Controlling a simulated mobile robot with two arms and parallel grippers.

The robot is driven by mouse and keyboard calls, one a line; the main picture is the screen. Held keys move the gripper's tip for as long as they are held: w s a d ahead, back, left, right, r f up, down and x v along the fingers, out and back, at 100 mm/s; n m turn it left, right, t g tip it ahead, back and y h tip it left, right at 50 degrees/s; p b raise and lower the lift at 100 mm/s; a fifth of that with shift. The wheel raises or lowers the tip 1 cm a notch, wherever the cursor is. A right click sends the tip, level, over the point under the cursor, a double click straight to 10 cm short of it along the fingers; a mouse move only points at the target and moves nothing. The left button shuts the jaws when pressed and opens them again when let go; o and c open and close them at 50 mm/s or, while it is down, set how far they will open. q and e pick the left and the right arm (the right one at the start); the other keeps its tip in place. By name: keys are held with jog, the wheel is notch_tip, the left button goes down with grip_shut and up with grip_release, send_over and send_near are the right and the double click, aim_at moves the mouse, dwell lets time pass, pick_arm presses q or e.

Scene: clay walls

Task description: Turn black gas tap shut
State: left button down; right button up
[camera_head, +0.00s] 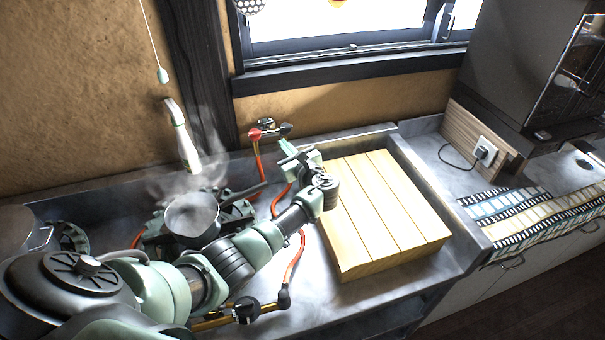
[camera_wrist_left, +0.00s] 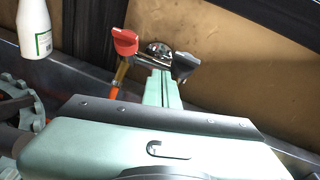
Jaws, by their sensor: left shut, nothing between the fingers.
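The black tap (camera_head: 286,129) sits on the right end of a small gas fitting on the clay wall, in the head view. It shows as a dark angled handle in the left wrist view (camera_wrist_left: 186,66). A red tap (camera_head: 255,134) is on the left end of the same fitting, also in the wrist view (camera_wrist_left: 125,42). My left gripper (camera_head: 285,147) is shut and empty, just below and in front of the fitting. In the wrist view its fingertips (camera_wrist_left: 163,74) are close to the left of the black tap; I cannot tell whether they touch. My right gripper is not in view.
A steaming pan (camera_head: 192,214) stands on a burner left of my left arm. Orange hoses run from the fitting across the counter. A white bottle (camera_head: 184,146) is at the wall. A slatted wooden block (camera_head: 385,215) fills the counter to the right.

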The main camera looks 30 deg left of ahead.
pick_arm(q)
jog(key=s+f+b+v, duration=0.1)
jog(key=v, duration=1)
jog(key=shift+a, duration=0.3)
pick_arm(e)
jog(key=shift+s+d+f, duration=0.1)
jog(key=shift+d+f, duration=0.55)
pick_arm(q)
jog(key=shift+d, duration=0.1)
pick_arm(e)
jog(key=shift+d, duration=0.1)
